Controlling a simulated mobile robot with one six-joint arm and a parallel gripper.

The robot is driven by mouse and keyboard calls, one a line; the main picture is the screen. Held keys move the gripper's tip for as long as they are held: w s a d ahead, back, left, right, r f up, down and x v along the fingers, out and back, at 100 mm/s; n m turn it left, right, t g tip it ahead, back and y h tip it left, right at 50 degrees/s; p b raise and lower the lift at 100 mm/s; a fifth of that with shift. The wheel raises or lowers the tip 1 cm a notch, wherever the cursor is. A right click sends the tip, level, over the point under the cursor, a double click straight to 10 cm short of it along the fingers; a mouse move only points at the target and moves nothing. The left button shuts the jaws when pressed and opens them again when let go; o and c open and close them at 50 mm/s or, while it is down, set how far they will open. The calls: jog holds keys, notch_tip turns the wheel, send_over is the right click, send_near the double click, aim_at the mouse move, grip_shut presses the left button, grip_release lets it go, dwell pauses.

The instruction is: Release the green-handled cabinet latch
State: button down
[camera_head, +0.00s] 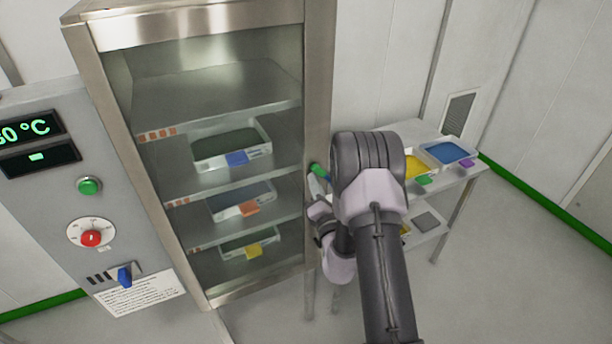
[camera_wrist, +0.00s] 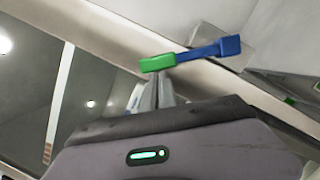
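The latch has a green handle (camera_head: 316,169) with a blue part (camera_head: 326,176), on the right front edge of the steel cabinet (camera_head: 319,80). In the wrist view the green handle (camera_wrist: 157,62) is the left end of a bar whose blue part (camera_wrist: 208,51) runs right and slightly up. My gripper (camera_wrist: 162,80) points at the green end, its narrow fingers close together. The fingertips overlap the green end's lower edge; I cannot tell whether they grip it. In the head view my arm partly hides the gripper (camera_head: 320,190), just below the handle.
Behind the cabinet's glass, shelves hold trays with a blue tab (camera_head: 237,158), an orange tab (camera_head: 249,208) and a yellow tab (camera_head: 253,250). A control panel (camera_head: 60,220) stands left. A side table (camera_head: 462,178) with trays stands right, behind my arm. Floor at right is clear.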

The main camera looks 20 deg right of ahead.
aim_at(319, 169)
jog(key=d+r+m+p, duration=0.1)
jog(key=p, duration=0.1)
jog(key=d+r+m+p, duration=0.1)
jog(key=r+m+p, duration=0.1)
jog(key=shift+g+h+p, duration=0.3)
jog(key=shift+p, duration=0.05)
jog(key=d+m+p, duration=0.1)
jog(key=m+p, duration=0.1)
jog(key=shift+d+r+m+g+p, duration=0.3)
jog(key=shift+d+r+m+g, duration=0.1)
jog(key=shift+d+r+p, duration=0.15)
jog(key=shift+d+p, duration=0.15)
jog(key=shift+d, duration=0.3)
jog(key=shift+d+r+p, duration=0.15)
jog(key=shift+d+p, duration=0.15)
jog(key=shift+d, duration=0.25)
jog(key=shift+d+r, duration=0.1)
